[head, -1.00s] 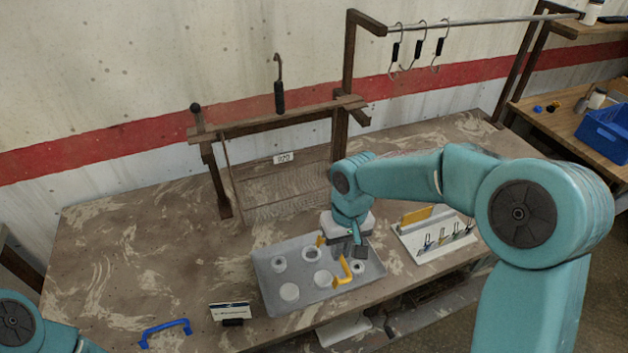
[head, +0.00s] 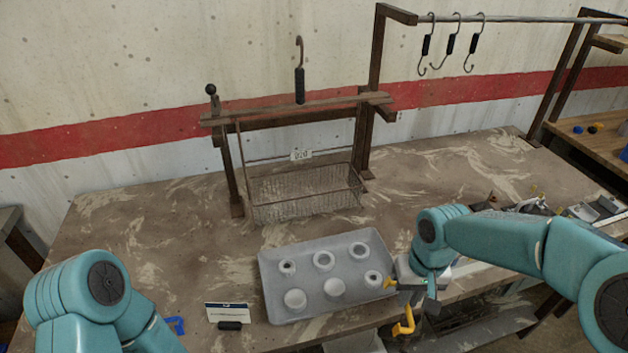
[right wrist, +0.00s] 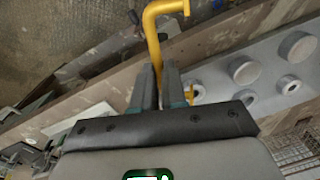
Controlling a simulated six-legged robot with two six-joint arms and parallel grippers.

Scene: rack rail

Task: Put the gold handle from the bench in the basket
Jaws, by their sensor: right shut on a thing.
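The gold handle (head: 404,326) is a bent yellow bar, held beyond the tray's right side near the bench's front edge. My right gripper (head: 413,302) is shut on it. In the right wrist view the handle (right wrist: 153,35) sticks out between the two fingers (right wrist: 157,85), with its curved end past the tips. The wire basket (head: 308,203) is at the back of the bench, below a wooden crossbar, with a small white label above it. It looks empty. My left arm shows at the lower left, but its gripper is out of view.
A grey tray (head: 350,303) with several round white pieces lies between my right gripper and the basket. A small sign (head: 228,313) stands left of it. A blue handle (head: 177,324) is partly hidden by my left arm. A hook (head: 299,80) rises above the crossbar.

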